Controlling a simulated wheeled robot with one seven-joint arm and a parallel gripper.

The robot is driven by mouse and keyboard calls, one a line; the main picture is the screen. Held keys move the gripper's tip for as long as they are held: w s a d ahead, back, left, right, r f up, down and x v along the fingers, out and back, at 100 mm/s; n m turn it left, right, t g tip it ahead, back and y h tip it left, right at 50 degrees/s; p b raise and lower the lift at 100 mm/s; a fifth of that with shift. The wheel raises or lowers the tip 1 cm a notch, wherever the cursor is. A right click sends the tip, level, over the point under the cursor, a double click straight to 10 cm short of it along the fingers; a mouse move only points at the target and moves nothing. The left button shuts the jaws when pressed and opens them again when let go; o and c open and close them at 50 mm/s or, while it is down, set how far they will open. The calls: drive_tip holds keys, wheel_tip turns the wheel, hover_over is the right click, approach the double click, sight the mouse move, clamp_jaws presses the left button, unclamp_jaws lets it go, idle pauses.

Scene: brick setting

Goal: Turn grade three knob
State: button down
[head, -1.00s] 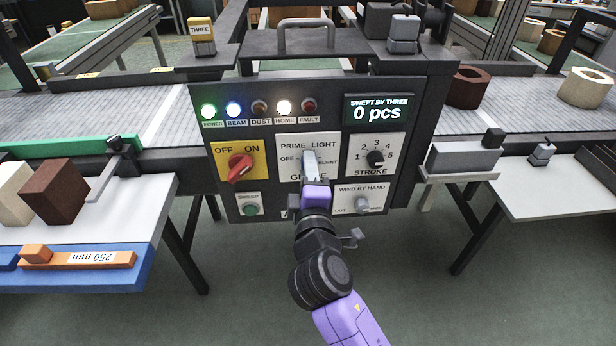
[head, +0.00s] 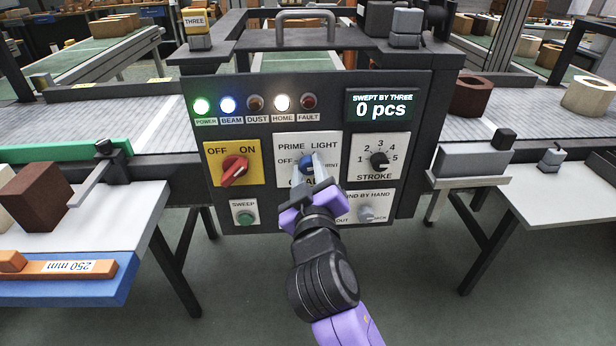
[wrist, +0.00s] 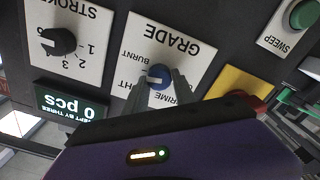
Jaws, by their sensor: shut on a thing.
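The GRADE plate (wrist: 160,48) is white, with a blue knob (wrist: 158,75) bearing a pale pointer stripe. The PRIME, LIGHT and BURNT labels show in part around it, and the wrist picture is upside down. My gripper (wrist: 157,86) has one finger on each side of the knob and is shut on it. In the head view my gripper (head: 309,172) reaches the knob from below and covers part of the plate's lower lettering. The knob's blue face (head: 307,163) shows between the fingers. I cannot tell exactly which label the stripe points at.
On the dark panel (head: 232,108), a red OFF/ON switch (head: 235,170) sits left and the STROKE dial (head: 379,160) right. Below are the green SWEEP button (head: 244,218) and WIND BY HAND knob (head: 367,213). The display (head: 381,106) reads 0 pcs.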

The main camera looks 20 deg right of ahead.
drive_tip(key=shift+d+f+m, duration=0.1)
drive_tip(key=shift+m, duration=0.4)
drive_tip(key=c, duration=1)
unclamp_jaws()
drive_tip(key=shift+c, duration=0.2)
drive_tip(key=v, duration=0.8)
drive_tip(key=shift+w, duration=0.1)
